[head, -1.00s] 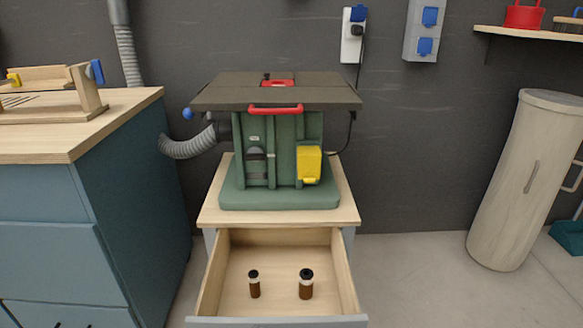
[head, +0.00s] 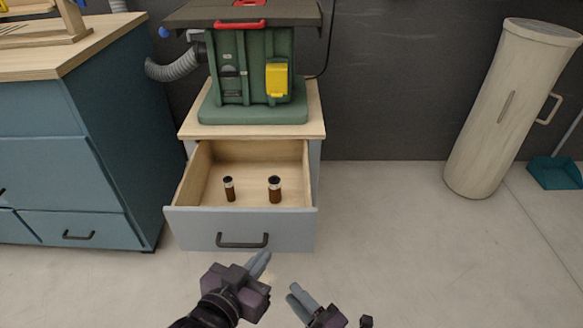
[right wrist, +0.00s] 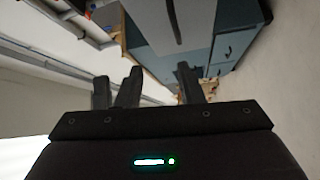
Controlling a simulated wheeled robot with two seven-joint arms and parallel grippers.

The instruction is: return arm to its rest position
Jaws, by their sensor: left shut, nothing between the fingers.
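My left gripper (head: 262,264) shows at the bottom middle of the head view. Its fingers are shut with nothing between them, in front of and below the open drawer's handle, apart from it in the picture. My right gripper (head: 294,297) is just to the right and lower, near the bottom edge. Its fingers also show in the right wrist view (right wrist: 157,82), with a gap between them and nothing held. Most of both arms is out of the head view.
A grey drawer (head: 240,222) stands open under a green machine (head: 252,65) on a wooden-topped cabinet. Two brown cylinders (head: 229,190) (head: 275,190) stand in it. A blue cabinet (head: 110,150) is at left, a pale cylinder (head: 508,110) at right.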

